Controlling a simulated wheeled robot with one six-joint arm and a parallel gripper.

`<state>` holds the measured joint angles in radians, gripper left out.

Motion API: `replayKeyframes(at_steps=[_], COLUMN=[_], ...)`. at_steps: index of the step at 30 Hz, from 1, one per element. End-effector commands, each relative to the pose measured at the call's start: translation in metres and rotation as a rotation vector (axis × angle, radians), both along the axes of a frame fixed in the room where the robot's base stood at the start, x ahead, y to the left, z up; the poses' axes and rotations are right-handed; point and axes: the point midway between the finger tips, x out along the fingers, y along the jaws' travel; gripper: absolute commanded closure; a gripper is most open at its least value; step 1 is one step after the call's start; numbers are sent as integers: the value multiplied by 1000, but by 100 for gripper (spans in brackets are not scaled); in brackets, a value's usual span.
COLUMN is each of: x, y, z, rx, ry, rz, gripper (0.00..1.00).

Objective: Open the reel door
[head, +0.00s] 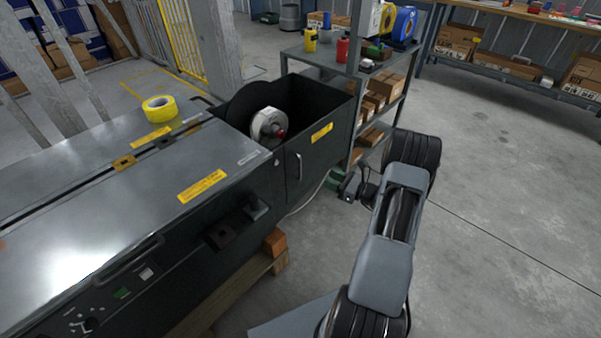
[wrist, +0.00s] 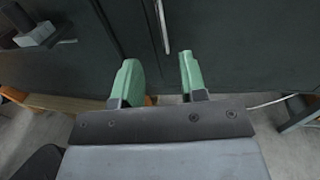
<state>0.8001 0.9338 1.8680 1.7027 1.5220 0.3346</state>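The reel door (head: 312,155) is a dark panel on the end of the machine, below the open-topped reel box. It looks shut, flush with the machine's side. Its vertical metal handle (head: 299,166) is near its left edge. In the wrist view the handle (wrist: 162,25) shows at the top, ahead of and between the fingers, apart from them. My gripper (wrist: 159,58) has two green fingers spread apart with nothing between them. In the head view my gripper (head: 337,179) is small and partly hidden by my wrist, to the right of the door.
A white reel (head: 266,123) sits in the box. Yellow tape (head: 159,108) lies on the machine's metal lid (head: 130,190). A shelf cart (head: 318,58) with boxes stands behind the door. A wooden pallet (head: 225,292) is under the machine. The floor at right is clear.

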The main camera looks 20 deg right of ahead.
Motion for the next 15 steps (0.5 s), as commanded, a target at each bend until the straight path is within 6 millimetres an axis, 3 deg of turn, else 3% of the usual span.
replayKeyframes(at_steps=[15], x=[74], y=[53], z=[-4], rx=[4], ry=[-1], rz=[-2], gripper=[61])
